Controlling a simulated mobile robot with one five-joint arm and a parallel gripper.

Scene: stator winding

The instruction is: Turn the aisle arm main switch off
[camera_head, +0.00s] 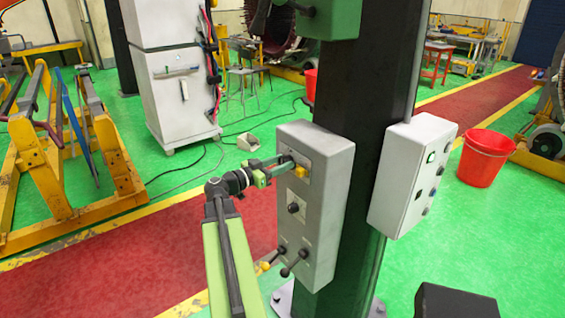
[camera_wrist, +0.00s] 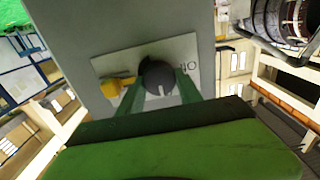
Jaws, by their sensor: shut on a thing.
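The main switch is a round black knob (camera_wrist: 157,72) on a pale plate (camera_wrist: 110,65) with printed marks at its right. A light line on the knob points toward the bottom of the wrist view. My gripper (camera_wrist: 160,95) has its two green fingers on either side of the knob and is shut on it. In the head view my gripper (camera_head: 280,166) reaches the top of a grey control box (camera_head: 328,165) on a dark column; the fingers hide most of the knob there. A yellow part (camera_head: 300,172) sits beside the knob; it also shows in the wrist view (camera_wrist: 115,87).
Lower on the box are another black knob (camera_head: 293,208) and two levers (camera_head: 293,262). A second grey box (camera_head: 412,172) is on the column's right. A red bucket (camera_head: 485,158) stands farther right. A yellow frame (camera_head: 45,170) stands at left beside the red aisle.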

